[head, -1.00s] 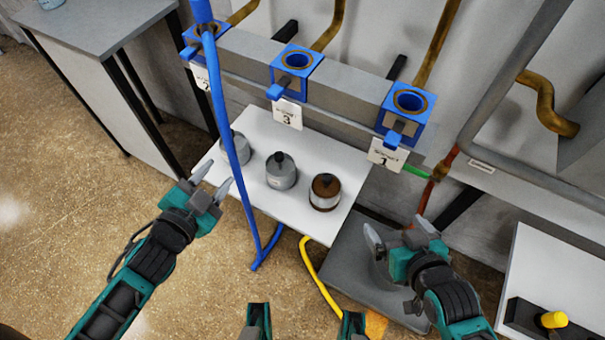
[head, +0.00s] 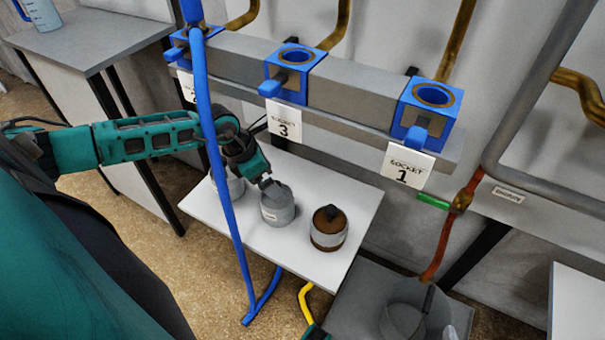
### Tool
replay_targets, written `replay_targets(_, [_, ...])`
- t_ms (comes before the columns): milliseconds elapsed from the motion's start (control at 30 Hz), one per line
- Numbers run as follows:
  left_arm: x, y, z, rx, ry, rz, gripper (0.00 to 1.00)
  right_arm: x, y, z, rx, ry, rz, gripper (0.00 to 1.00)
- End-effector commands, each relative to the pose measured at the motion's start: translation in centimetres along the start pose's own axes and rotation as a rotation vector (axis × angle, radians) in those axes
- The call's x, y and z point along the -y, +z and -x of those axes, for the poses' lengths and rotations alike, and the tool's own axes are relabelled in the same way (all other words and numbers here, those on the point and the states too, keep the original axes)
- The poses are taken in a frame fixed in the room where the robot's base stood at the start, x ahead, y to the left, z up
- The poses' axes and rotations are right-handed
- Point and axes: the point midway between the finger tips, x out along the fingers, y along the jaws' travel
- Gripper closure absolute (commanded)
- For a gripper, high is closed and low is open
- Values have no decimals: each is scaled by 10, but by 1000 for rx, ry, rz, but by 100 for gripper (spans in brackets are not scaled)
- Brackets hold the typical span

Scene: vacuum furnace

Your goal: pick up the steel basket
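Three lidded round vessels stand on a white shelf (head: 340,222). The middle one is a grey, steel-looking basket (head: 278,210) with a small label on its front. A second grey vessel (head: 236,188) stands to its left, partly hidden by the blue pipe and my arm. A brown, rusty-looking one (head: 329,230) stands to its right. My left gripper (head: 266,183) is at the top of the middle grey basket, where the knob is hidden. Whether its fingers are open or shut does not show.
A blue pipe (head: 222,170) runs upright in front of the shelf and my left arm. Blue sockets, including socket 3 (head: 290,72) and socket 1 (head: 430,105), sit on a beam above. A dark grey tray (head: 355,290) with a grey round object (head: 402,320) is lower right.

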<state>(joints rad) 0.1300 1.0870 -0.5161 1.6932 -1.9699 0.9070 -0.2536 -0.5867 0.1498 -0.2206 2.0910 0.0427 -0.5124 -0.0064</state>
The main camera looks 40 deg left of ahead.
Motion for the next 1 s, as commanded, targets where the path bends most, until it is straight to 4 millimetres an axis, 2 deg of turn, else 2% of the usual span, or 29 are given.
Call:
replay_targets(167, [-11,-6,-9,-28,32,-24,0,0,0,-3,-12,-2,2,0])
replay_targets(367, [-11,-8,-31,-25,31,-23,0,2,7,-7,-5,-7,2,0])
replay_targets(500, [-13,-13,-54,-25,29,-21,0,3,14,-12,3,-12,1,0])
replay_targets(633, [-14,-12,-69,-23,29,-22,0,6,11,-14,-4,-19,-6,0])
replay_targets(933, [-14,-12,-73,-25,30,-23,0,10,6,-14,-10,-25,-13,0])
replay_targets(1000, [-14,-12,-73,-25,30,-23,5,10,6,-14,-10,-25,-13,0])
